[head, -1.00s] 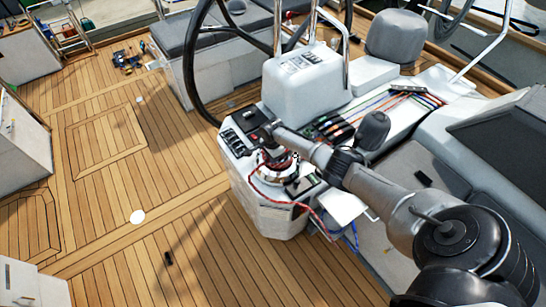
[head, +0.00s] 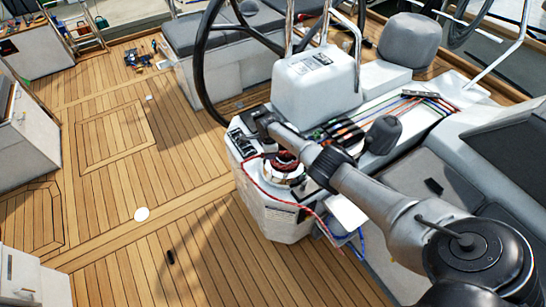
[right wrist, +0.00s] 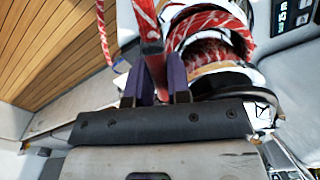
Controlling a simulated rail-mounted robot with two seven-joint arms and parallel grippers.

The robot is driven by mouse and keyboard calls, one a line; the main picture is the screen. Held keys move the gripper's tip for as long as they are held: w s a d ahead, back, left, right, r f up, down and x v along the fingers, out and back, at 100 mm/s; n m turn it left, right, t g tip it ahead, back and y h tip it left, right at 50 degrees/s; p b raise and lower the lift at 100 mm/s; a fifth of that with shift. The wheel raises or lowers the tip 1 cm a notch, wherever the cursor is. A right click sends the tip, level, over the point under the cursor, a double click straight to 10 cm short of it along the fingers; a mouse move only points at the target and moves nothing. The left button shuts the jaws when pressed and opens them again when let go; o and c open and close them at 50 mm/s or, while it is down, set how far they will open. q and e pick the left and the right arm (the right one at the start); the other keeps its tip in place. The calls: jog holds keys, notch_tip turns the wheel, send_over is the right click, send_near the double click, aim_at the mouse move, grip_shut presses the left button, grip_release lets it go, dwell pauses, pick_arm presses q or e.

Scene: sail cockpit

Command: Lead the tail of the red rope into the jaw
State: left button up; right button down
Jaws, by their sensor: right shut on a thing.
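The red rope (head: 262,190) lies in turns around the winch (head: 284,179) on the white pedestal, and a length of it runs down the pedestal's front. My right gripper (head: 268,154) is at the winch's left side, partly hidden by its own arm. In the right wrist view the purple fingers (right wrist: 161,78) are shut on the red rope (right wrist: 152,42). The wound turns and rings of the winch (right wrist: 214,50) are just right of the fingers. I cannot clearly make out the jaw or whether the held rope touches it. My left gripper is out of view.
The steering wheel (head: 212,60) and a white console box (head: 317,85) stand behind the winch. Coloured lines (head: 428,108) run along the coaming at right. A blue rope (head: 350,238) hangs below. The wooden deck (head: 150,250) at left is mostly clear.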

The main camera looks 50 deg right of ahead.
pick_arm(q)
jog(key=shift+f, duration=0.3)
pick_arm(e)
jog(key=shift+w+m, duration=0.2)
jog(key=shift+m, duration=0.1)
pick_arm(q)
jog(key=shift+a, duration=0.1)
pick_arm(e)
jog(key=w+m+b, duration=0.1)
jog(key=b, duration=0.1)
jog(key=w+m+b, duration=0.1)
jog(key=shift+w+d+f+b, duration=0.15)
jog(key=shift+d+b, duration=0.1)
jog(key=shift+b, duration=0.1)
jog(key=c, duration=1.4)
grip_release()
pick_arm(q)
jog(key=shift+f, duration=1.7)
pick_arm(e)
jog(key=o, duration=0.4)
jog(key=shift+o, duration=0.5)
jog(key=o, duration=0.4)
